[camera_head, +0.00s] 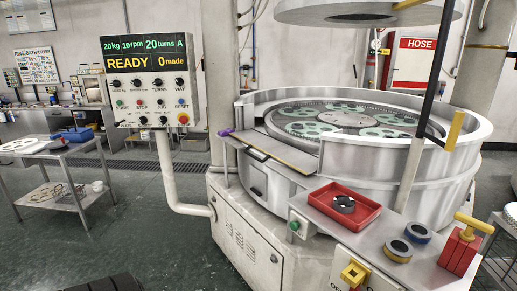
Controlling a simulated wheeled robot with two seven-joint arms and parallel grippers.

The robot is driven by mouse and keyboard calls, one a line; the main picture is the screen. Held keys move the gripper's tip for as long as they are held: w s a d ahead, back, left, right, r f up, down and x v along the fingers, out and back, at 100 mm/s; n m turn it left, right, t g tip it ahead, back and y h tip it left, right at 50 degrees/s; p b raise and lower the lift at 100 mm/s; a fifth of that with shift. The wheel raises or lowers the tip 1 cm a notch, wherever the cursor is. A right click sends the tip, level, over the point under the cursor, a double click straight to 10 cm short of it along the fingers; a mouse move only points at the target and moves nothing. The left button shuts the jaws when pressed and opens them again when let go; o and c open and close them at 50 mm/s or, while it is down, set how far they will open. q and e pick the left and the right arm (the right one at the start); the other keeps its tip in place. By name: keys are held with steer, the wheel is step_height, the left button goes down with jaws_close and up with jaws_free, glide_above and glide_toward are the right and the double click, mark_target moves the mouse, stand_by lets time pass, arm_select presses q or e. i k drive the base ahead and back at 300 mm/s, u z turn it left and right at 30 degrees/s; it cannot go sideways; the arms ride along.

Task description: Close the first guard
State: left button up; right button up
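A round lapping machine stands at the centre right, with a curved silver wall (390,163) around its plate (345,119). Several pale green carriers lie on the plate. The wall is open at the front left, where a flat grey ledge (285,153) with a dark handle (257,154) shows. A yellow grip (455,131) stands at the wall's right side, beside a dark upright bar (434,70). I cannot tell which of these parts is the first guard. Neither of my grippers is in view.
A control panel (150,82) reads READY, 0 made. A front shelf (325,200) holds a red tray (342,206) with a dark ring, two more rings (398,250) and a red block (459,250) with a yellow handle. A steel trolley (62,150) stands left. The floor between is clear.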

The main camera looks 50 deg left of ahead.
mark_target(301, 160)
steer(key=u, duration=3.8)
steer(key=i, duration=1.3)
steer(key=z, duration=2.45)
steer(key=i, duration=0.75)
steer(key=u, duration=0.1)
